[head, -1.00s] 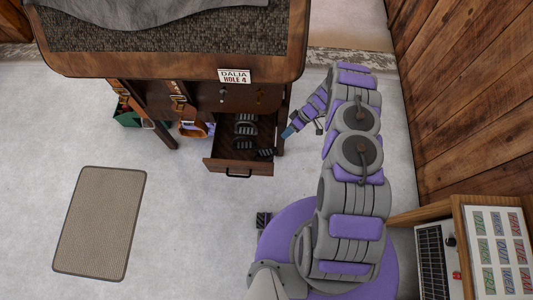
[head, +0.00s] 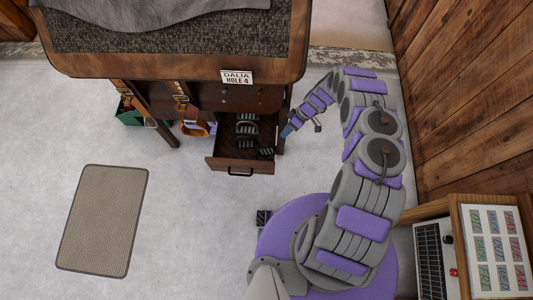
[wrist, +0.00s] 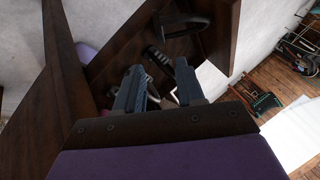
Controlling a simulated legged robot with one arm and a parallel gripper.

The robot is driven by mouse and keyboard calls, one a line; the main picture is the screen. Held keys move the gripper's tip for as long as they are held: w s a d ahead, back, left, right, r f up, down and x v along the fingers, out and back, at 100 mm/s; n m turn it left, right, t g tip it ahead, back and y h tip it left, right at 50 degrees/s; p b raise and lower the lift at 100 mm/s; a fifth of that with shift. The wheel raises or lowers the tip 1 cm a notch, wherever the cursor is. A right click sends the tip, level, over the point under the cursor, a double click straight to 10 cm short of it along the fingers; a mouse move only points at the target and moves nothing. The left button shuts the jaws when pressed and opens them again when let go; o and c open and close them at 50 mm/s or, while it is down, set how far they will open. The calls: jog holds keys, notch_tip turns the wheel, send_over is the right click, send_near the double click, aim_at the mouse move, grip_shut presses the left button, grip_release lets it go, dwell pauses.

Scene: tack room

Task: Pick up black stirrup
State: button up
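In the head view, an open wooden drawer (head: 222,165) under the table holds several dark and grey pieces (head: 246,129). They are too small to tell apart. My gripper (head: 287,131) is at the drawer's right side. In the wrist view, my gripper (wrist: 157,78) is open, its two dark fingers apart. A black stirrup-like loop (wrist: 184,24) lies beyond the fingertips, near the top. Another dark piece (wrist: 158,58) lies just past the fingertips. A pale curved piece shows partly between the fingers, and I cannot tell whether anything touches them.
The wooden table (head: 291,72) with a grey cloth stands over the drawer. A green bin (head: 130,116) and hanging straps are at its left. A beige mat (head: 103,221) lies on the floor. A plank wall and a small desk (head: 457,215) are on the right. The middle floor is clear.

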jog(key=b+x, duration=0.2)
jog(key=x, duration=0.8)
jog(key=shift+s+f, duration=0.1)
jog(key=shift+f, duration=0.1)
jog(key=a+f+b, duration=0.1)
jog(key=a+f, duration=0.1)
jog(key=a+f+b, duration=0.1)
jog(key=a, duration=0.1)
jog(key=shift+s+f, duration=0.25)
jog(key=shift+f, duration=0.15)
jog(key=shift+s+f, duration=0.1)
jog(key=shift+f, duration=0.2)
jog(key=shift+d, duration=0.1)
jog(key=shift+a, duration=0.2)
jog(key=c, duration=0.6)
jog(key=shift+s, duration=0.1)
grip_shut()
